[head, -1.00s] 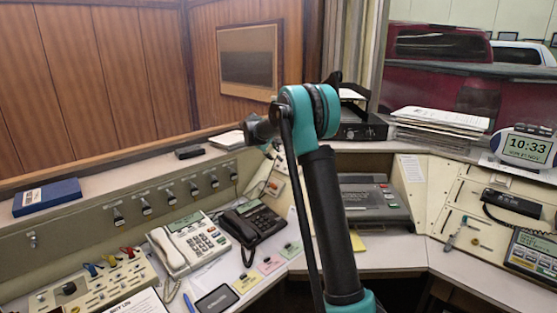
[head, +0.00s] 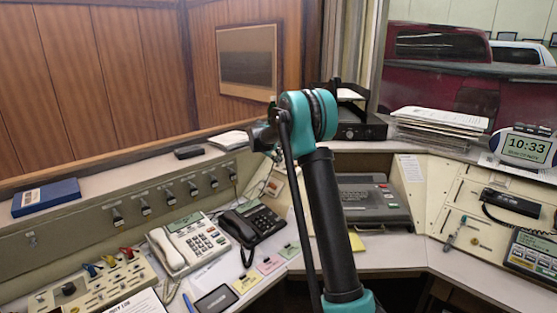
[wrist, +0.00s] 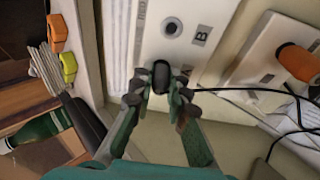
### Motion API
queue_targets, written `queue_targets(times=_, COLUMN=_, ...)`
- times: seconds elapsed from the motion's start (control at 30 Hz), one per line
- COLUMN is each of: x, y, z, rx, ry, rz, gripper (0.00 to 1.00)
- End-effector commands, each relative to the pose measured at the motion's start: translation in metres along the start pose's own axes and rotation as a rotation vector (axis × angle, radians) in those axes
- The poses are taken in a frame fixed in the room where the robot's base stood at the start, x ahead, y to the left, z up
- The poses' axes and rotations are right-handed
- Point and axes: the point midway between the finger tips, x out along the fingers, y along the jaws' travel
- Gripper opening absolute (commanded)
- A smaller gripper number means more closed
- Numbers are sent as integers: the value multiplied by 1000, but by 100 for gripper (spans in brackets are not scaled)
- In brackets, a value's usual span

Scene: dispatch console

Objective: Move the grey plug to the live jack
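In the wrist view my gripper (wrist: 161,92) has its fingertips at both sides of the dark grey plug (wrist: 160,73), closed in on it. The plug is at a pale panel (wrist: 150,40), beside a partly hidden letter that looks like A. I cannot tell how deep it sits. A thin black cable runs off to the right from near the fingertips. A jack (wrist: 172,27) with a dark hole, labelled B, is just above the plug and is empty. Nothing clearly marks which jack is live. In the head view my arm hides the fingertips and plug.
An orange knob-like part (wrist: 297,62) is on a plate to the right of the jacks, with loose black cables below. A black phone (head: 253,222) and white phone (head: 188,243) stand on the desk. A grey machine (head: 375,203) is behind my arm.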

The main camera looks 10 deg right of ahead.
Motion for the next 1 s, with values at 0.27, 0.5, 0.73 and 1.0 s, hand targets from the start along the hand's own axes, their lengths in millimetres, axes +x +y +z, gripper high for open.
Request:
queue_targets(times=0.27, x=0, y=0, z=0, rx=0, ry=0, rz=0, gripper=0)
queue_targets(times=0.5, x=-4, y=0, z=-1, rx=0, ry=1, rz=0, gripper=0)
queue_targets(times=0.73, x=-9, y=0, z=-2, rx=0, ry=1, rz=0, gripper=0)
queue_targets(times=1.0, x=-15, y=0, z=-4, rx=0, ry=1, rz=0, gripper=0)
